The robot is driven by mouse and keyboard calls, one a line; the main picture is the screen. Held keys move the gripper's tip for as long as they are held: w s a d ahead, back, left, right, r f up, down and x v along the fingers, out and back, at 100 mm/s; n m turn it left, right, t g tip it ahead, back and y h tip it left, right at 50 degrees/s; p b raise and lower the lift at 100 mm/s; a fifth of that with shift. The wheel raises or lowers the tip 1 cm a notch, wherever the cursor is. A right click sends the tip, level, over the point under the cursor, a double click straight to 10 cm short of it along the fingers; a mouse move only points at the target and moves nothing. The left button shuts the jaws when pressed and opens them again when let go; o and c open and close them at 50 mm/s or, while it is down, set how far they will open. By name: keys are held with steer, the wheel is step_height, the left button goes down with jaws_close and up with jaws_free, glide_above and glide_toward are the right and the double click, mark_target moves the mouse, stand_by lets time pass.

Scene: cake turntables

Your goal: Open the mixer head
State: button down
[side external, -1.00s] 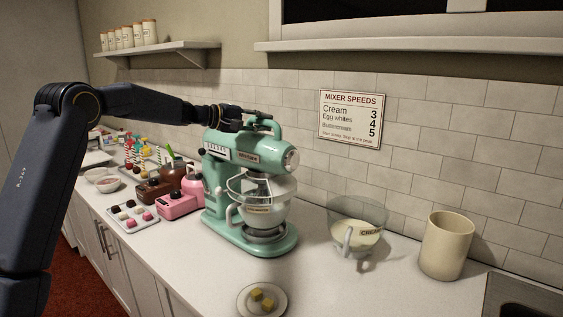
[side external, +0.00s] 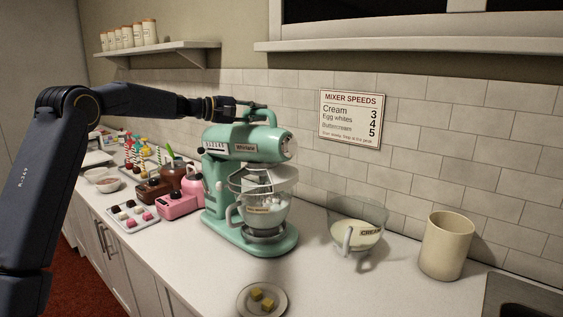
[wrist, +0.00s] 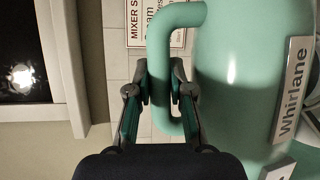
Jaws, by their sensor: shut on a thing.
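The mint-green stand mixer stands on the counter, and its head (side external: 262,143) is tilted up a little at the front. My gripper (side external: 241,108) is at the handle (side external: 262,107) on top of the head. In the wrist view my gripper (wrist: 160,92) has one finger on each side of the green handle (wrist: 160,60) and is shut on it. The Whirlane plate (wrist: 292,90) shows on the head.
A glass jug of cream (side external: 357,228) and a beige canister (side external: 446,245) stand to the right. A plate with yellow cubes (side external: 243,301) lies in front. The tiled wall (side external: 440,150) is behind.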

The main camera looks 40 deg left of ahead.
steer(key=a+r+n+t, duration=0.1)
steer(key=a+r+n, duration=0.2)
steer(key=a, duration=0.4)
steer(key=a+r+n+t+h, duration=0.1)
steer(key=a+r+n+t, duration=0.1)
steer(key=a+r+n, duration=0.2)
steer(key=shift+a+r, duration=0.35)
steer(key=shift+a, duration=1.25)
steer(key=c, duration=1.3)
jaws_free()
steer(key=shift+s, duration=0.1)
steer(key=v, duration=1.2)
